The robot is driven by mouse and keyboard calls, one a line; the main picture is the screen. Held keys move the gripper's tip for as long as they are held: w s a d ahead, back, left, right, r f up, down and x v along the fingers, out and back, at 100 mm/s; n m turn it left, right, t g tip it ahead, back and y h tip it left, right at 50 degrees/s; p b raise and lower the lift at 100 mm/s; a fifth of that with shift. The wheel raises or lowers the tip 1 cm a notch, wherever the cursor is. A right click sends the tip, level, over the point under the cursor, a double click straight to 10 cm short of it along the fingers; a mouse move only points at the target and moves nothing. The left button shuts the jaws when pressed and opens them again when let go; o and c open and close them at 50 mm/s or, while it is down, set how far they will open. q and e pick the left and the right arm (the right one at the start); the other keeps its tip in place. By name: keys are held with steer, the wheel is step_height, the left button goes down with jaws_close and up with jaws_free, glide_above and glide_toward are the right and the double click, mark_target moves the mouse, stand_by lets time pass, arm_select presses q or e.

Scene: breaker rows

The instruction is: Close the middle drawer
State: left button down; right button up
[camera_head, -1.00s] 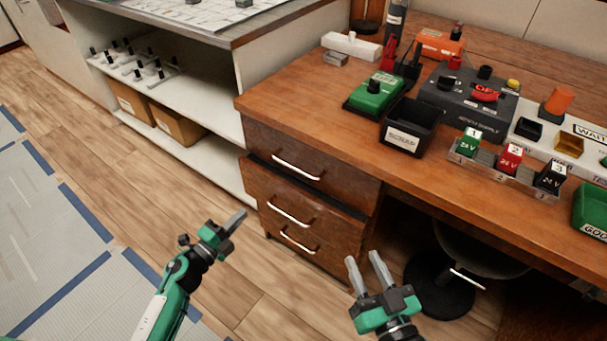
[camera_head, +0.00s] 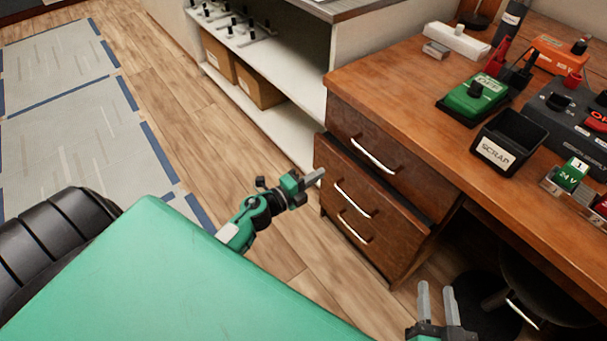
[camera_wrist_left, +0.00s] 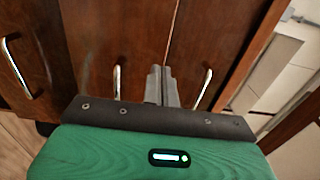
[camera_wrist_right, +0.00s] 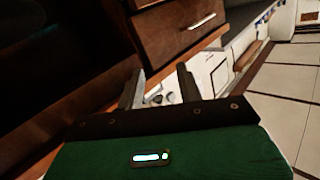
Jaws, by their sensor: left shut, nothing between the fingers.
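The wooden desk pedestal has three drawers with silver bar handles. The middle drawer (camera_head: 335,178) stands out a little from the cabinet, with a dark gap along its top edge, below the closed-looking top drawer (camera_head: 345,128). The bottom drawer (camera_head: 378,249) is under it. My left gripper (camera_head: 320,176) is shut and empty, its tips close to the left part of the middle drawer's front; contact cannot be told. In the left wrist view the shut fingers (camera_wrist_left: 160,86) point at the drawer fronts, between two handles. My right gripper (camera_head: 437,298) is open and empty, right of the drawers.
On the desktop (camera_head: 410,100) stand a black scrap bin (camera_head: 507,143), a green device (camera_head: 473,100) and other bench items. A stool (camera_head: 540,295) is under the desk at right. A white shelf unit (camera_head: 290,135) with cardboard boxes stands left of the drawers. Floor in front is clear.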

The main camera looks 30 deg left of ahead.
mark_target(340, 161)
arm_select(q)
steer(key=x, duration=0.4)
steer(key=shift+w, duration=0.1)
steer(key=shift+x, duration=0.85)
arm_select(e)
steer(key=r, duration=0.1)
steer(key=w+t, duration=0.1)
steer(key=r, duration=0.1)
steer(key=shift+w+d+r+t, duration=0.15)
steer(key=shift+d+r+t, duration=0.15)
steer(key=shift+r, duration=0.05)
